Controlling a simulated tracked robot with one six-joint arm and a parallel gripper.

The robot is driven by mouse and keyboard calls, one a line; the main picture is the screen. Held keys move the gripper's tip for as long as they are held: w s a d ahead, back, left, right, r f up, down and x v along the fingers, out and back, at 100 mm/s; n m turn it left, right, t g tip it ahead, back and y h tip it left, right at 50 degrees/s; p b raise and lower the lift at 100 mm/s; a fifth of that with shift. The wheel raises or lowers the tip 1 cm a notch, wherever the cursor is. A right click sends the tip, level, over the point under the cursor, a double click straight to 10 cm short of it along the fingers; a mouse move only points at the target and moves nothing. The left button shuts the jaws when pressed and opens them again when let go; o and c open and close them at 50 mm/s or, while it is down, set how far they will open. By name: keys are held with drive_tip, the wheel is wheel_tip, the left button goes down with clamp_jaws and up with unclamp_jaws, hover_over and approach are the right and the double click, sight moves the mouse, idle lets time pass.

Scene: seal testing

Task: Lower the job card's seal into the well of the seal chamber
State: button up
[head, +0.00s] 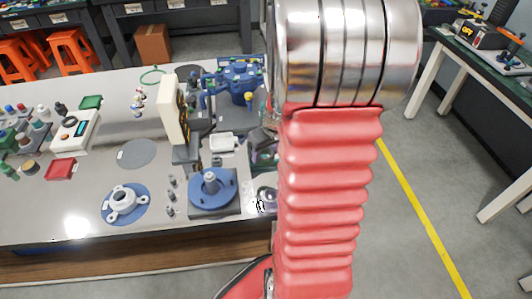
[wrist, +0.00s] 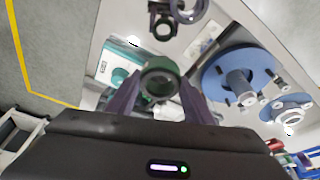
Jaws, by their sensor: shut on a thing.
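My gripper (wrist: 160,100) has two dark fingers shut on a dark green ring-shaped seal (wrist: 160,78), held with its opening facing the wrist camera. In the head view my red-sleeved arm hides the gripper and the seal.
A dark ring (wrist: 163,29) and a paler ring (wrist: 186,10) are beyond the seal. A teal-and-white box (wrist: 121,56) lies to its left. A cream upright instrument (head: 172,110) stands behind the blue base. A grey disc (head: 137,153) lies flat on the bench.

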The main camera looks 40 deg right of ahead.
drive_tip(key=shift+w, duration=0.1)
drive_tip(key=w+a+r, duration=0.1)
drive_tip(key=w+a, duration=0.4)
drive_tip(key=a, duration=0.4)
drive_tip(key=w+a+r+n, duration=0.1)
drive_tip(key=w+a, duration=0.5)
drive_tip(key=a, duration=0.3)
drive_tip(key=w+a+r+n, duration=0.1)
drive_tip(key=w+a+r, duration=0.1)
drive_tip(key=w+a, duration=0.4)
drive_tip(key=a, duration=0.3)
drive_tip(key=shift+a+y, duration=0.2)
drive_tip(key=shift+y, duration=0.2)
